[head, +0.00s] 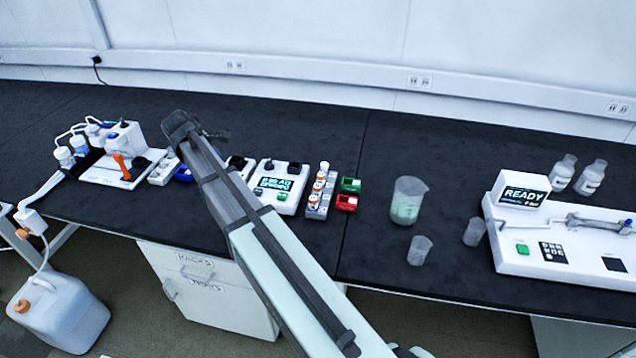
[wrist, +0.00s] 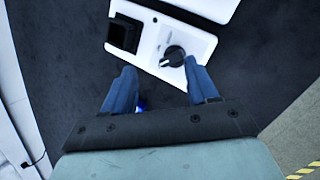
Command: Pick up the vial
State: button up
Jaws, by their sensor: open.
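Several small vials with orange and white caps (head: 319,188) stand in a narrow grey rack (head: 316,213) at the middle of the bench in the head view. Which one is the task's vial I cannot tell. My gripper (wrist: 160,78) is open and empty in the wrist view, its two blue fingers apart over the bench. In the head view my arm's end is up and to the left of the rack, and its fingers are hidden there. No vial shows in the wrist view.
A white device with a black knob (wrist: 174,56) lies below my fingers. A white box with a screen (head: 279,185) stands left of the rack; green (head: 350,185) and red (head: 347,203) blocks stand right. Beakers (head: 406,201) and a READY instrument (head: 524,196) are farther right.

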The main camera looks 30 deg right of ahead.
jog(key=s+d+r+n+g, duration=0.15)
jog(key=s+d, duration=0.35)
jog(key=d, duration=0.7)
jog(key=n+g, duration=0.1)
jog(key=n, duration=0.1)
send_near(321, 174)
jog(key=shift+x, duration=5.05)
jog(key=shift+c, duration=0.3)
grip_shut()
